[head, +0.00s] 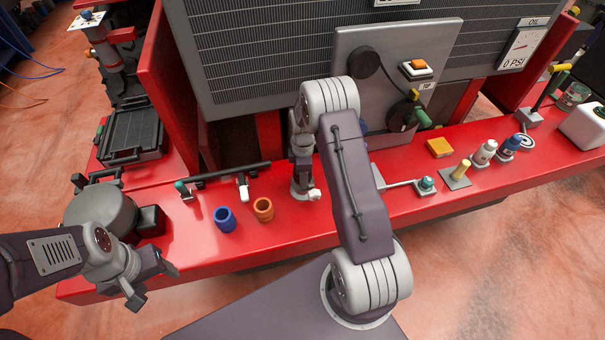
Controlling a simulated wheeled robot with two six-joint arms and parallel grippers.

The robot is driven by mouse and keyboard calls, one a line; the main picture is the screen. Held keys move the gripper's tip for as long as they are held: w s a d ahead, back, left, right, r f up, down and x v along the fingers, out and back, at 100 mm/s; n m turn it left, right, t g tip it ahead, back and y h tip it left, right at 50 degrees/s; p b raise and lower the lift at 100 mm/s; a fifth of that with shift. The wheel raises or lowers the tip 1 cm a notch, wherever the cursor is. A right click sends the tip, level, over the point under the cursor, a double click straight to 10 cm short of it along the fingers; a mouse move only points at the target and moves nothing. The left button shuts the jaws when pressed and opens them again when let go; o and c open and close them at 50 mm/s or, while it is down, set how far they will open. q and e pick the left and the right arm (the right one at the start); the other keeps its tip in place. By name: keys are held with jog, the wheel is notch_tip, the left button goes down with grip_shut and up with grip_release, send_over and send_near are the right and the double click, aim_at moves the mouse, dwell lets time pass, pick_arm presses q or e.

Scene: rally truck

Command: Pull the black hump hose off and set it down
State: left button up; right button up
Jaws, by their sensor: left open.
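A dark, rounded part (403,113) sits low on the grey panel (440,45), beside yellow and green pieces; it may be the black hump hose, but I cannot tell for sure. My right arm stands in front of the panel's left side and hides part of that area. My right gripper (305,190) points down near the red bench top, left of the panel; its fingers are too small and hidden to read. My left gripper (152,282) is open and empty over the bench's front left edge, well away from the panel.
A blue sleeve (225,219) and an orange sleeve (263,209) stand on the red bench (300,235). A black bar (230,173) lies behind them. A grey round canister (100,215) stands left.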

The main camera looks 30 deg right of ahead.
grip_shut()
jog(key=shift+r, duration=0.1)
jog(key=shift+r, duration=0.1)
jog(key=shift+r+p, duration=2.15)
jog(key=shift+r, duration=0.5)
jog(key=shift+r+p, duration=1.6)
jog(key=shift+r, duration=0.45)
jog(key=shift+n, duration=0.3)
